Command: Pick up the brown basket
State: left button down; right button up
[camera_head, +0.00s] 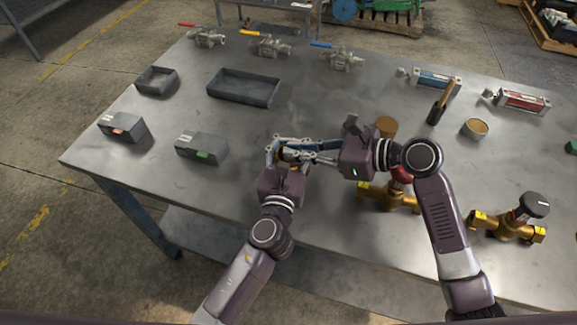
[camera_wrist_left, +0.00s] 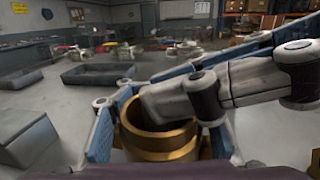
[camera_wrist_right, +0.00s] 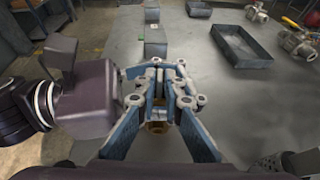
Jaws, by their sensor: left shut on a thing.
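I make out no woven brown basket; a brass-brown, cup-like ring (camera_wrist_left: 160,138) stands between my left gripper's blue-padded fingers in the left wrist view. My left gripper (camera_head: 284,152) is shut on this ring, low over the table's middle. In the right wrist view a part of the ring (camera_wrist_right: 157,127) shows below the crossed fingers. My right gripper (camera_head: 312,157) reaches in from the right, and its fingers overlap the left gripper. In the left wrist view a grey finger link reaches over the ring's opening. Whether the right fingers grip the ring is hidden.
The metal table (camera_head: 300,100) holds grey trays (camera_head: 243,88), grey boxes (camera_head: 202,147) and several valves along the back. Brass valves (camera_head: 508,226) stand front right. Another brass cup (camera_head: 475,128) and a brown-handled tool (camera_head: 441,103) are at right. The table's left front is clear.

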grip_shut()
notch_tip(320, 180, up, 18)
dwell(0.4)
pick_arm(q)
jog(key=c, duration=0.9)
grip_release()
jog(key=s, duration=0.4)
jog(key=s+a, duration=0.1)
jog(key=s, duration=0.3)
jog(key=s+a, duration=0.1)
jog(key=s, duration=0.2)
jog(key=shift+s, duration=0.4)
jog(key=shift+s+f, duration=0.1)
jog(key=shift+s, duration=0.05)
